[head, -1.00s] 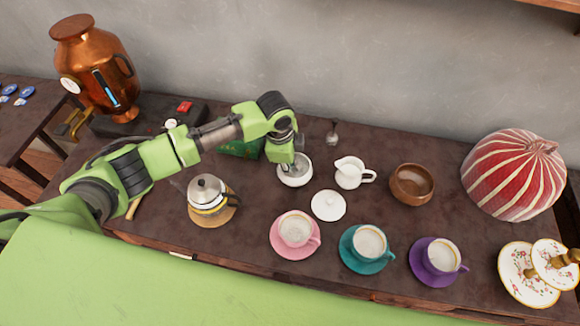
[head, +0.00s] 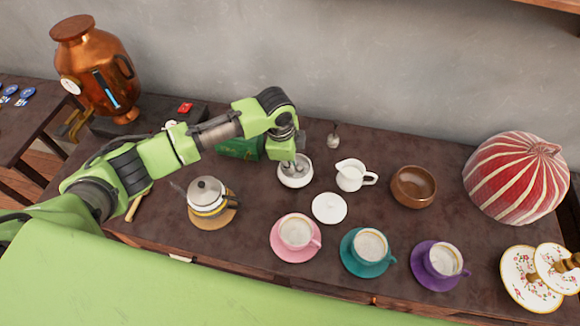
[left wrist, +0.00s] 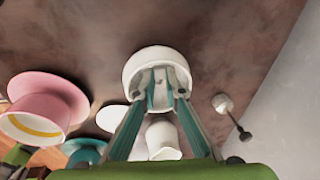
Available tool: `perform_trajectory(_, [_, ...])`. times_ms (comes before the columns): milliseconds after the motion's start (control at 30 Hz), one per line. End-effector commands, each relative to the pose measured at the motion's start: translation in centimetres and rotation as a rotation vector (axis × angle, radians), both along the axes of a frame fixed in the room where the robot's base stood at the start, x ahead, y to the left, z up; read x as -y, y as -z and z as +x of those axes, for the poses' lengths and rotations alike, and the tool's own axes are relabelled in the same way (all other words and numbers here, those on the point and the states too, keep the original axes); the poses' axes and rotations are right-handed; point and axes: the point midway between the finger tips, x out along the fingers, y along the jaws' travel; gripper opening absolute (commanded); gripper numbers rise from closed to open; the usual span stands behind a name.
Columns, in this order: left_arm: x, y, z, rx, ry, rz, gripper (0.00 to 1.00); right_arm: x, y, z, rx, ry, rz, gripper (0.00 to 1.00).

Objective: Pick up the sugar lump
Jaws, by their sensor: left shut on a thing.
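The white sugar bowl (head: 306,181) stands on the dark table in the middle of the head view. It also shows in the left wrist view (left wrist: 134,72). My left gripper (head: 292,168) reaches down to the bowl, its fingertips at the opening. In the left wrist view its teal fingers (left wrist: 161,92) are close together, shut on a small pale sugar lump (left wrist: 160,97) in front of the bowl's opening. The fingers hide part of the lump. Whether the lump touches the bowl is unclear. My right gripper is not in view.
A white lid (head: 329,208) and white creamer (head: 350,175) stand close to the bowl. A brown bowl (head: 413,186) is farther right. Pink (head: 296,233), teal (head: 368,247) and purple (head: 441,260) cups stand in front. A teapot (head: 207,196) is at left.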

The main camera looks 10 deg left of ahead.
Motion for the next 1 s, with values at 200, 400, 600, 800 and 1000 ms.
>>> perform_trajectory(200, [0.0,-2.9,-1.2,0.001,0.002,-0.002,0.05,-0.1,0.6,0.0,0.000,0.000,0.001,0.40])
perform_trajectory(400, [-0.2,-6.7,-4.2,0.004,0.004,-0.001,0.05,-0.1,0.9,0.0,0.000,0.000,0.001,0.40])
perform_trajectory(600, [-0.4,-9.1,-8.8,0.002,0.003,0.001,0.05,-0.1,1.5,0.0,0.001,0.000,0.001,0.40])
perform_trajectory(800, [-0.6,-10.6,-12.2,0.001,0.002,0.000,0.05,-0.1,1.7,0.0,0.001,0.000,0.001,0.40])
perform_trajectory(1000, [-0.7,-11.4,-13.7,0.000,0.000,0.001,0.05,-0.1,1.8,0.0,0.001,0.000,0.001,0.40])
